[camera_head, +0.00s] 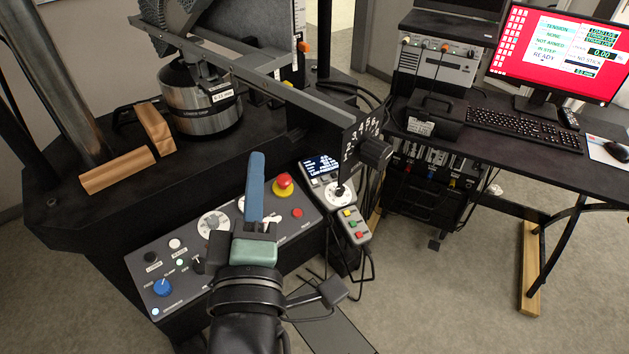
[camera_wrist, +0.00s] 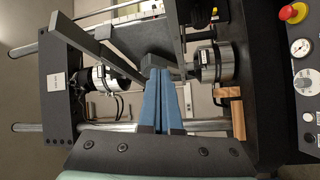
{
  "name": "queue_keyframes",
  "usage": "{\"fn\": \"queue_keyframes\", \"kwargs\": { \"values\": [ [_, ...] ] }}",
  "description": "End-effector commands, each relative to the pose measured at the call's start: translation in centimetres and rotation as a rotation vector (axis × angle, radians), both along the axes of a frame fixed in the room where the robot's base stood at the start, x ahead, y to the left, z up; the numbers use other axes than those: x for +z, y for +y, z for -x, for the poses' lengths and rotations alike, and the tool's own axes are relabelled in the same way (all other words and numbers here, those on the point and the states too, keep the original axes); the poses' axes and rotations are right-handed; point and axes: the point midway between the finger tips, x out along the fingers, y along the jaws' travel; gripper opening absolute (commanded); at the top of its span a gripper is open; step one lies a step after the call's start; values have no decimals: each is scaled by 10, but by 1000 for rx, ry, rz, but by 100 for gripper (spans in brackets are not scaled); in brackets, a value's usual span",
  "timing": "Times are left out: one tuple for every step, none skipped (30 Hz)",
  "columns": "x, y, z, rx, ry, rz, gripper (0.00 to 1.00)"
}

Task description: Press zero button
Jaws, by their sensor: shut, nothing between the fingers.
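The sloped grey control panel (camera_head: 190,278) stands in front of the testing machine in the head view. It carries a blue knob (camera_head: 162,287), a white button (camera_head: 175,244), a red mushroom button (camera_head: 284,184) and a small red button (camera_head: 297,213). I cannot read which button is marked zero. My gripper (camera_head: 257,160) is above the panel, its blue fingers shut and empty, pointing toward the machine and hiding part of the panel's middle. In the wrist view the shut fingers (camera_wrist: 160,78) point at the machine frame, with the panel at the right edge.
A small display box (camera_head: 321,168) and a handset with coloured buttons (camera_head: 351,226) sit right of the panel. A steel beam (camera_head: 245,72) and a numbered dial (camera_head: 375,150) reach over the machine. Wooden blocks (camera_head: 118,172) lie on its bed. A computer desk (camera_head: 500,135) stands right.

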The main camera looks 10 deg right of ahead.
Motion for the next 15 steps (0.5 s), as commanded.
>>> {"fn": "queue_keyframes", "kwargs": {
  "values": [
    [36,-4,-4,18,-79,-108,0],
    [56,-6,-5,36,-124,-185,0],
    [84,-8,-5,65,-185,-289,0],
    [105,-10,-4,94,-231,-366,0],
    [125,-11,-2,126,-276,-444,0],
    [153,-13,2,174,-333,-542,0],
    [172,-15,6,212,-373,-612,0],
    [190,-16,11,250,-410,-678,0],
    [213,-18,19,305,-457,-761,0],
    [229,-19,24,347,-488,-816,0],
    [244,-19,30,388,-514,-869,0],
    [261,-20,39,442,-545,-930,0],
    [272,-20,44,478,-564,-970,0],
    [282,-20,50,512,-582,-1005,0],
    [293,-21,56,553,-599,-1047,0]
  ]
}}
